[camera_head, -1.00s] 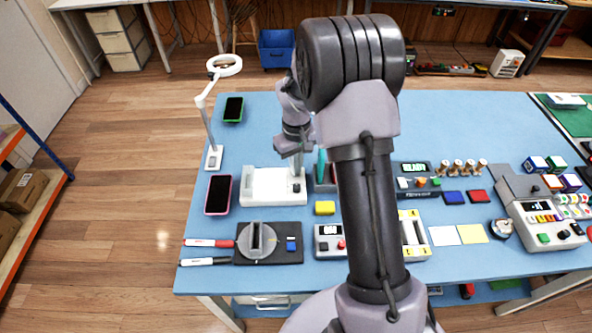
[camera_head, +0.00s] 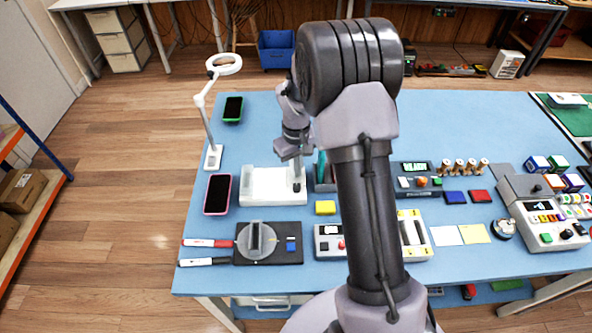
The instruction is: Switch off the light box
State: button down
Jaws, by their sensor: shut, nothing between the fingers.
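The likely light box is a low white box (camera_head: 262,199) near the left of the blue table. Its top looks white; I cannot tell whether it is lit. My gripper (camera_head: 298,182) is shut and empty, pointing down at the right end of this box. The fingertips are small and dark there, and I cannot tell whether they touch it. Any switch at that end is hidden or too small to make out.
A pink-edged phone (camera_head: 217,194) lies just left of the box, and a green-edged phone (camera_head: 233,109) farther back. A lamp (camera_head: 212,155) stands behind left. A yellow block (camera_head: 325,208) and a dial device (camera_head: 257,241) are in front. My arm hides the table's middle.

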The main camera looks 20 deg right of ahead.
jog(key=shift+f, duration=0.2)
jog(key=shift+r, duration=0.1)
notch_tip(320, 180, up, 7)
jog(key=p, duration=0.5)
jog(key=shift+p, duration=0.3)
